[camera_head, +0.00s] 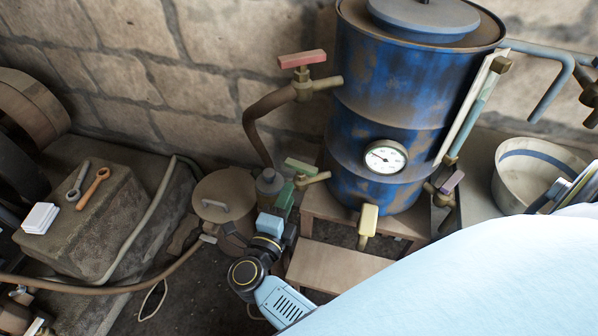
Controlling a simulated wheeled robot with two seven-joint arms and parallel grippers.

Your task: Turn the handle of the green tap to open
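The green tap has a flat green bar handle (301,166) on a brass valve body (314,179). It stands in front of the blue drum's lower left side, beside a dark pipe fitting. The handle lies roughly crosswise in the picture. My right gripper (281,204) is just below and left of the tap, close to it. Its wrist and light-blue housing show below. I cannot tell whether it touches the tap, and its fingers are too small and overlapped to read their opening. My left gripper is not in view.
The blue drum (385,95) with a dial gauge (386,157) stands on a wooden stand (335,268). A red-handled tap (302,59) is above, a yellow-handled one (368,220) at right. A lidded pot (224,195) stands left of my gripper. A stone wall is behind.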

